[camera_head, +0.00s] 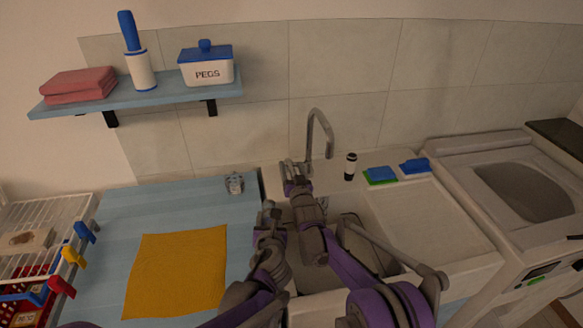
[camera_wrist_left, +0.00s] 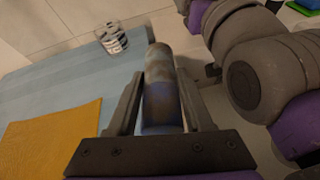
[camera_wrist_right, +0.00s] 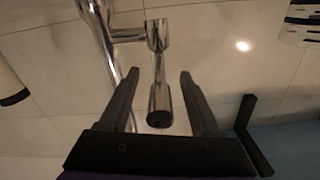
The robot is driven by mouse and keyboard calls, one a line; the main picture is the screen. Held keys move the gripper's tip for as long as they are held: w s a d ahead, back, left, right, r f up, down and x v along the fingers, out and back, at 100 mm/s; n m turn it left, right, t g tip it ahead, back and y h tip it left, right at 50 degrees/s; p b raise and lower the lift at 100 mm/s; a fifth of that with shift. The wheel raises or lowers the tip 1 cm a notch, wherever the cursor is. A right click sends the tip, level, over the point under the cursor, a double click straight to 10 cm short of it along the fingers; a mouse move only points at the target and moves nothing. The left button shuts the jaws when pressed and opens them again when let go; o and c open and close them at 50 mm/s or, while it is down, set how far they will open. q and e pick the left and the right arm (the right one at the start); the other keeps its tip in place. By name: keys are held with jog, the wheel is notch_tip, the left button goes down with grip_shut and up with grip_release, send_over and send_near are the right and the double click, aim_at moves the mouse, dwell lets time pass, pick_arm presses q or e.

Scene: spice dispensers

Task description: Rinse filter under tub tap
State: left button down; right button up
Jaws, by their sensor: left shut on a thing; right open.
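The filter, a dirty grey-brown and blue cylinder (camera_wrist_left: 160,90), is between the fingers of my left gripper (camera_wrist_left: 158,100), which is shut on it. In the head view my left gripper (camera_head: 270,215) is over the left edge of the tub (camera_head: 345,235). The tap (camera_head: 314,125) rises behind the tub as a curved metal spout. My right gripper (camera_head: 294,175) is up close to the tap. In the right wrist view the tap's metal lever (camera_wrist_right: 160,90) stands between the open fingers of my right gripper (camera_wrist_right: 158,90). I cannot tell whether they touch. No water is visible.
A blue counter (camera_head: 120,220) with a yellow cloth (camera_head: 180,270) and a small glass (camera_head: 234,183) lies left of the tub. A dark-capped bottle (camera_head: 350,166) and sponges (camera_head: 380,175) stand on the tub's back ledge. A blue shelf (camera_head: 130,100) hangs above the counter.

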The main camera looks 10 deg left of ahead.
jog(key=shift+c, duration=0.2)
grip_shut()
